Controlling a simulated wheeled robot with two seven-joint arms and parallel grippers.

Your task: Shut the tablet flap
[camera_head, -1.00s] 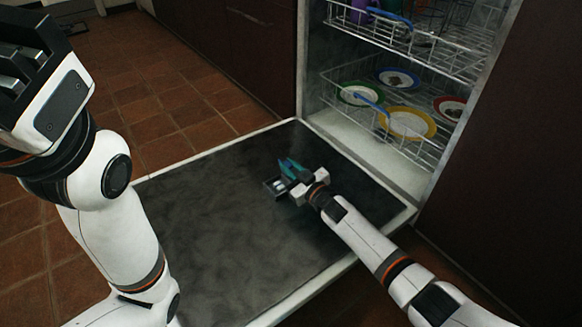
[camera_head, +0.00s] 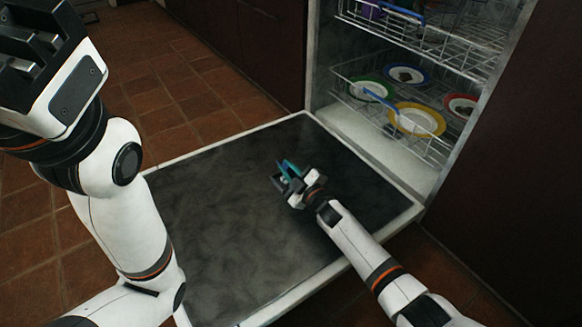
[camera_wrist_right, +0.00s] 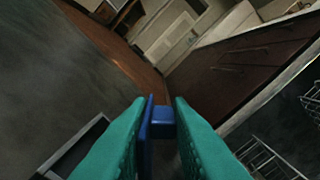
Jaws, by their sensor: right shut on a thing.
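The open dishwasher door (camera_head: 235,235) lies flat with its dark inner face up. A small grey-framed tablet compartment sits on it, mostly hidden by my right gripper in the head view; its frame (camera_wrist_right: 72,147) shows at lower left in the right wrist view. My right gripper (camera_head: 287,171), with teal fingers, is low over the door at this compartment. In the right wrist view its fingers (camera_wrist_right: 160,122) are shut on a blue piece, seemingly the tablet flap (camera_wrist_right: 163,119), which stands up between them. My left gripper (camera_head: 40,40) is raised at the upper left, its jaws unclear.
The lower rack (camera_head: 350,98) holds several plates, including a yellow-rimmed plate (camera_head: 417,121), inside the dishwasher beyond the door. An upper rack (camera_head: 430,35) is above it. Dark cabinet fronts (camera_head: 265,45) stand behind. The tiled floor (camera_head: 170,100) is clear left of the door.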

